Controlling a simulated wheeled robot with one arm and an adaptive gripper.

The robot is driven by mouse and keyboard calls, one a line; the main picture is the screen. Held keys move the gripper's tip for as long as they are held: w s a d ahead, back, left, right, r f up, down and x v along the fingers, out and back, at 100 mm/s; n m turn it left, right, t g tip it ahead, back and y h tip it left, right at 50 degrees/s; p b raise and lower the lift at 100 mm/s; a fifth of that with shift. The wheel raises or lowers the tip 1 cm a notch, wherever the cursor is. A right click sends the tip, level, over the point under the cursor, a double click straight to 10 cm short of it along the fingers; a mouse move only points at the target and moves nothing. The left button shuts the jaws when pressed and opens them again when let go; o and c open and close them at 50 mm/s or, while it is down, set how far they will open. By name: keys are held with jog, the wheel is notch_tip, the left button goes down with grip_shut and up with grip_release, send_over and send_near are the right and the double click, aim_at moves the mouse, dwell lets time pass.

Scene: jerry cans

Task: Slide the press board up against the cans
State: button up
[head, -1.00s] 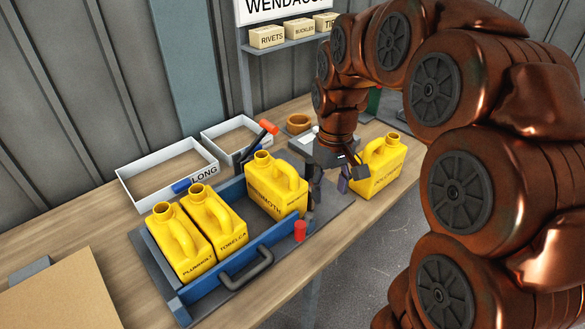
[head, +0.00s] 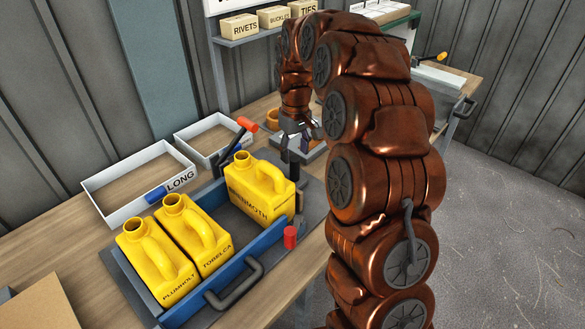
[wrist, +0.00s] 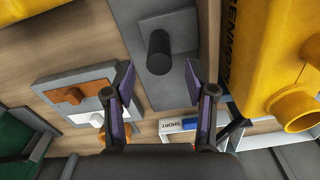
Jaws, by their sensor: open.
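My gripper (head: 298,148) is open and empty beyond the right end of the blue tray (head: 240,268). In the wrist view its two fingers (wrist: 158,100) are spread, with a black upright post (wrist: 158,50) on a grey plate (wrist: 150,92) ahead between them. I cannot tell for sure which part is the press board; the post may be its handle. Grenmoth also shows close on the right in the wrist view (wrist: 265,50).
A white LONG bin (head: 110,180) and another white bin (head: 205,130) stand behind the tray. A lever with an orange grip (head: 247,124) rises behind Grenmoth. A red knob (head: 290,237) sits at the tray's front right. A cardboard piece (head: 40,305) lies at left.

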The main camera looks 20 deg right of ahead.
aim_at(295, 169)
notch_tip(295, 169, down, 7)
jog(key=shift+s+r+p, duration=0.1)
jog(key=shift+p, duration=0.55)
jog(key=shift+d, duration=0.1)
jog(key=shift+c, duration=0.5)
grip_shut()
